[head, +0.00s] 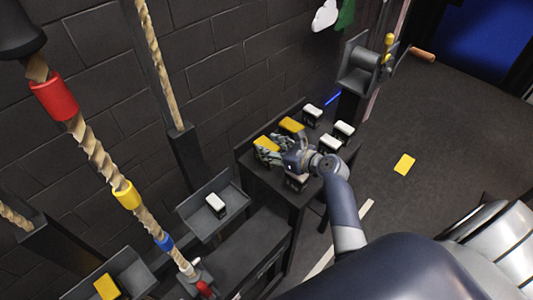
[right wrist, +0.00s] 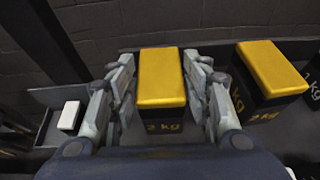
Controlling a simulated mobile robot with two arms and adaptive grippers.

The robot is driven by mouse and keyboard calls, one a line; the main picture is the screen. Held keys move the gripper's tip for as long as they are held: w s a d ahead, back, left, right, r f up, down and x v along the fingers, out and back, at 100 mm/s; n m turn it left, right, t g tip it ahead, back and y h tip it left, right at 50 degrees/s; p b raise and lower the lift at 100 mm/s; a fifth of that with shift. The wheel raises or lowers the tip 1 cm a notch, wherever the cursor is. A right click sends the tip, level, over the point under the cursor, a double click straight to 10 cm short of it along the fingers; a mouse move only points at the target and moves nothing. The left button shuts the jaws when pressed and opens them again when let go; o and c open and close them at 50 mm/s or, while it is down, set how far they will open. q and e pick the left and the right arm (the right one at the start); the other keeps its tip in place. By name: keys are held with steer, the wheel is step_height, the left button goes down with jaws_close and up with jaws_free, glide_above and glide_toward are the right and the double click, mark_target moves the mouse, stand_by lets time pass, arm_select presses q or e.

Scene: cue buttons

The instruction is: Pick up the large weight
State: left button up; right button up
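Large weights with yellow tops and dark sides marked 2 kg stand on the dark shelf (head: 281,191). One large weight (right wrist: 162,85) is between the fingers of my right gripper (right wrist: 160,75) in the right wrist view; its yellow top also shows in the head view (head: 266,143), partly behind the gripper (head: 272,150). The fingers stand on both sides of it, with a slim gap visible at the left. A second large weight (right wrist: 270,72) stands to the right, also seen in the head view (head: 291,124). My left gripper is out of view.
Several small white-topped weights (head: 344,129) share the shelf. A tray (head: 232,192) holds a white-topped weight (head: 216,202); a lower-left tray holds a yellow-topped one (head: 107,286). A hanging rope (head: 100,155) and a brick wall (head: 218,72) bound the left. A yellow piece (head: 404,164) lies on open floor.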

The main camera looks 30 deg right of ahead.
jaws_close()
steer(key=shift+w+r, duration=0.2)
steer(key=shift+r, duration=0.2)
steer(key=shift+w+d, duration=0.1)
